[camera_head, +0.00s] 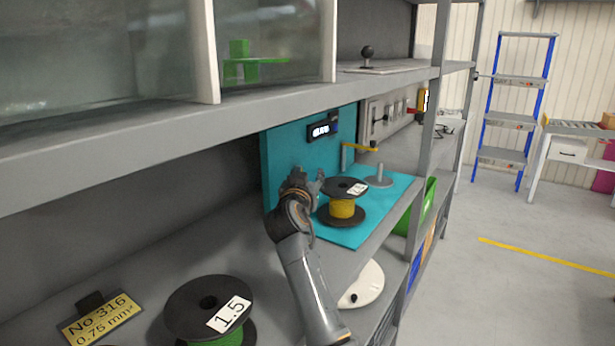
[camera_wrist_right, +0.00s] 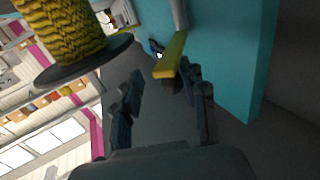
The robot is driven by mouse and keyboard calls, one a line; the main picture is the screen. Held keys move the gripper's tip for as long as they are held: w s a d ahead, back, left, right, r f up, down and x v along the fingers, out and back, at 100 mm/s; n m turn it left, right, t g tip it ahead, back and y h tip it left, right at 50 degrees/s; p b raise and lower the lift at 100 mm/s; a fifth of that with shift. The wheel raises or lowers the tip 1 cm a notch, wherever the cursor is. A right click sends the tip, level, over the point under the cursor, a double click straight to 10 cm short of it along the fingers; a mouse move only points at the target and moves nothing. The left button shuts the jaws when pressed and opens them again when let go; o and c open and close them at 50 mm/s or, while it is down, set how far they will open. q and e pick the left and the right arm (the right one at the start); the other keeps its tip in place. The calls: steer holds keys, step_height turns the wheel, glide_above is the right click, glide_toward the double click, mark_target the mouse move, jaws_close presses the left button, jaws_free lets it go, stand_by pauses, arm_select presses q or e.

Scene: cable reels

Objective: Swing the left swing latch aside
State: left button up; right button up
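A yellow latch bar (camera_head: 360,147) sits on a grey post, above the turquoise mat and left of an upright spindle. I take it to be the left swing latch. My right gripper (camera_head: 305,180) is to the left of it, behind the yellow-wire reel (camera_head: 342,205). In the right wrist view the latch bar (camera_wrist_right: 172,58) points toward my open right gripper (camera_wrist_right: 160,85); its near end is close to the right-hand finger. I cannot tell whether they touch. Nothing shows between the fingers. My left gripper is not in view.
The yellow-wire reel stands on the turquoise mat (camera_head: 385,203), close beside my right gripper. A turquoise panel (camera_head: 290,155) rises behind. A green-wire reel marked 1.5 (camera_head: 200,305) stands in the front left. The upper shelf edge (camera_head: 250,135) runs above my right arm.

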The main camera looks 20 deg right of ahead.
steer(key=v, duration=0.7)
steer(key=shift+s+a, duration=0.15)
steer(key=shift+s, duration=0.05)
stand_by(0.4)
